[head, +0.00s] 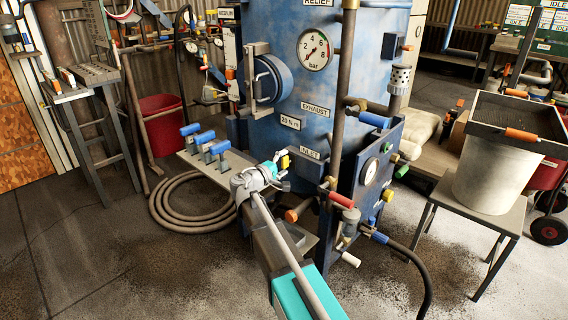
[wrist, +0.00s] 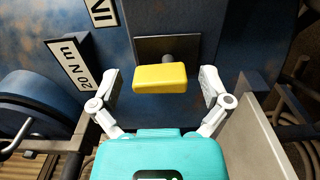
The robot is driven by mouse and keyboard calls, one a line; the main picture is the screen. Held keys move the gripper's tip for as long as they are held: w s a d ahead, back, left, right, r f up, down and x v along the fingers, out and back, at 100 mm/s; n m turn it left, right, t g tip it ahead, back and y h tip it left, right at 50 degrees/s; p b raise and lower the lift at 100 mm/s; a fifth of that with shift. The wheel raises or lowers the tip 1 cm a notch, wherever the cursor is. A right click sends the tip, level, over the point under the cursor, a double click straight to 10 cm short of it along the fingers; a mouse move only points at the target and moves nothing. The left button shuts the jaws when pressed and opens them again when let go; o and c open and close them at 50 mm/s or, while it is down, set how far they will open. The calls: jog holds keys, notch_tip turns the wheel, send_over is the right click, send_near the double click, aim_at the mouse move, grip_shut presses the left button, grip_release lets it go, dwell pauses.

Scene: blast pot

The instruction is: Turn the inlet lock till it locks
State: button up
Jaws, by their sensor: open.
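The inlet lock appears as a yellow block-shaped knob (wrist: 160,78) on a short stem in front of a dark plate (wrist: 150,47) on the blue pot. In the wrist view my gripper (wrist: 160,85) is open, with one white finger on each side of the yellow knob and a gap on both sides. The knob lies roughly level across the picture. In the head view my gripper (head: 281,168) is at the pot's front, below the INLET label (head: 310,153). The yellow knob (head: 284,161) shows only as a small patch there, mostly hidden by my gripper.
A grey shelf with several blue-handled tools (head: 205,145) stands left of my arm. A coiled hose (head: 180,205) lies on the floor. A bucket (head: 492,175) stands farther right.

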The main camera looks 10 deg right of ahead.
jog(key=shift+s, duration=0.1)
jog(key=v, duration=1.2)
jog(key=s+d+f+m+g+y, duration=0.5)
jog(key=s+d+f+g+y, duration=0.3)
jog(key=s+d+f, duration=0.6)
jog(key=s+a+f+m+g+y, duration=0.25)
jog(key=s+a+f+y, duration=0.25)
jog(key=s+y, duration=0.25)
notch_tip(320, 180, up, 38)
jog(key=p, duration=3.7)
jog(key=shift+h, duration=0.45)
jog(key=shift+f+n, duration=0.2)
jog(key=shift+n, duration=0.05)
